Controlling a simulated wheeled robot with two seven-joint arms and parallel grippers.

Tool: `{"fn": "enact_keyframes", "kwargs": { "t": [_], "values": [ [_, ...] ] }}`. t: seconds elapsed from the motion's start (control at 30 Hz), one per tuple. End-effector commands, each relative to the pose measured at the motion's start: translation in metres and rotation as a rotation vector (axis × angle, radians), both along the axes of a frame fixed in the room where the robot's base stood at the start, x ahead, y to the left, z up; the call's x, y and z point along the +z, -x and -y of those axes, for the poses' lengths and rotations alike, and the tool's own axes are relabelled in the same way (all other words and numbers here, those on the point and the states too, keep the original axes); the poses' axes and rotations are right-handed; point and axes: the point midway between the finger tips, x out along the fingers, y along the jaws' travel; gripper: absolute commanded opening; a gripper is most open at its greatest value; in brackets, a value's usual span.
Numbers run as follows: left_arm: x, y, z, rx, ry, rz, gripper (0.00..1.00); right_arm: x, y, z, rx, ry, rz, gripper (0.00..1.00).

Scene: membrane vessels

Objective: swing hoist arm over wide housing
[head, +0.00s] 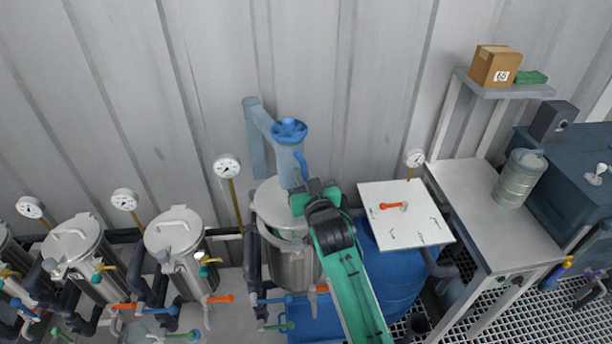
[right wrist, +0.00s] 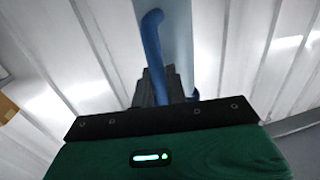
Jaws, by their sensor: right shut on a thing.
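The hoist arm (head: 262,122) is a grey-blue beam on a post by the wall. Its free end has a blue handwheel (head: 289,129) over a light-blue cylinder (head: 289,165) with a curved blue handle (head: 301,166). My right gripper (head: 306,184) is at the handle's lower end and shut on it; the right wrist view shows the handle (right wrist: 152,45) running down to the dark fingers (right wrist: 158,88). The wide housing (head: 292,262) is the large steel vessel below; in the picture the cylinder overlaps its rim. My forearm covers part of its right side. My left gripper is not in view.
Narrower steel housings (head: 176,232) with gauges stand at left. A white panel (head: 400,228) sits above a blue barrel (head: 392,275) just right of my forearm. A grey bench (head: 480,205) stands further right. The corrugated wall is close behind the hoist.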

Motion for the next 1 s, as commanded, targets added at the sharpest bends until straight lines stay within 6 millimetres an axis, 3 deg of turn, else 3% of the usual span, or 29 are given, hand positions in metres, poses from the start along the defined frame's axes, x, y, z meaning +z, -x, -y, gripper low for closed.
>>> {"fn": "enact_keyframes", "kwargs": {
  "t": [0.1,0.13,0.17,0.77,1.0],
  "values": [
    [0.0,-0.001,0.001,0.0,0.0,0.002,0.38,0.003,0.001,-0.005,0.008,-0.005,0.004,0.0],
    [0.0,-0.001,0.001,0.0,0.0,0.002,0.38,0.003,0.001,-0.005,0.008,-0.005,0.004,0.18],
    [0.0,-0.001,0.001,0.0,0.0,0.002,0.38,0.003,0.001,-0.005,0.008,-0.005,0.004,0.2],
    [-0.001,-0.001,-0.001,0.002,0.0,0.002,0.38,0.0,0.002,-0.003,0.006,-0.003,0.0,0.2],
    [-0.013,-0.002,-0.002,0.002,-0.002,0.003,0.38,-0.003,0.029,0.003,0.006,-0.004,0.0,0.2]
  ]
}}
